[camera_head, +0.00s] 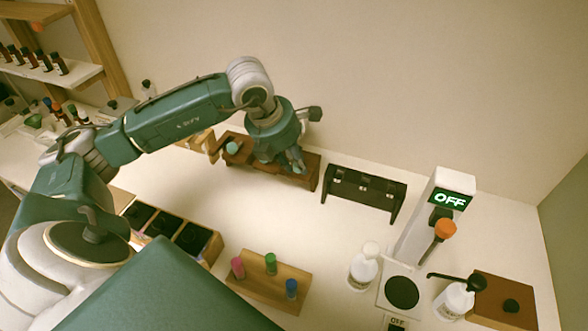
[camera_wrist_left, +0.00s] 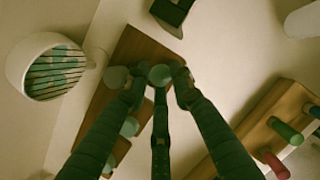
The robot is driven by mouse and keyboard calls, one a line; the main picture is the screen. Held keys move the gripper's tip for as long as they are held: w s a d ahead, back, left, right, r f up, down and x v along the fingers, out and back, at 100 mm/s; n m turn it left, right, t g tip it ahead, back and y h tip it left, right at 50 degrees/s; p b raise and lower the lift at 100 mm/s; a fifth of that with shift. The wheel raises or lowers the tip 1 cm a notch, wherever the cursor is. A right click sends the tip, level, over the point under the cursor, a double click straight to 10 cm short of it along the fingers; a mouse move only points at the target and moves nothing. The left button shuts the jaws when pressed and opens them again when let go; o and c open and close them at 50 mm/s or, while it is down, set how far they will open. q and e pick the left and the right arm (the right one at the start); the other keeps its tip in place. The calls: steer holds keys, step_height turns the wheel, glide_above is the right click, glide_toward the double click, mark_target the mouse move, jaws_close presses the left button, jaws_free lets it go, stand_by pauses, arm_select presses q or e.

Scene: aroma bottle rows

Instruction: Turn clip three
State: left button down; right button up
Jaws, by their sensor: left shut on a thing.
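A brown wooden rack (camera_head: 308,178) stands against the back wall, with a round pale-green knob (camera_head: 232,147) showing near its left end. In the left wrist view the rack (camera_wrist_left: 143,47) carries several such round knobs, one (camera_wrist_left: 117,76) beside my fingers. My left gripper (camera_head: 297,163) reaches down to the right part of the rack. In the left wrist view its fingers (camera_wrist_left: 160,82) are shut around another round knob (camera_wrist_left: 159,74) near the rack's end. I cannot tell which piece is clip three. My arm and hand hide much of the rack in the head view.
A black rack (camera_head: 362,187) stands close to the right. In front are a wooden block (camera_head: 262,290) with coloured vials and dark open boxes (camera_head: 165,222). The middle counter is clear.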

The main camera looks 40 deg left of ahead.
arm_select(q)
steer(key=n+b, duration=0.1)
steer(key=n, duration=0.1)
steer(key=n+y+b, duration=0.1)
steer(key=n+b, duration=0.1)
steer(key=shift+w+d+r+n+y, duration=0.1)
steer(key=shift+w+d+n+y, duration=0.05)
steer(key=shift+d+n+y, duration=0.2)
steer(key=n+y+b, duration=0.1)
steer(key=n, duration=0.2)
steer(key=shift+r+b, duration=0.1)
steer(key=shift+b, duration=0.2)
steer(key=shift+w+r+n+y, duration=0.1)
steer(key=shift+n+y, duration=0.15)
steer(key=shift+n, duration=0.3)
steer(key=c, duration=1.7)
jaws_free()
steer(key=shift+o, duration=0.8)
steer(key=v, duration=1.1)
steer(key=shift+d+r, duration=0.2)
steer(key=shift+r, duration=0.15)
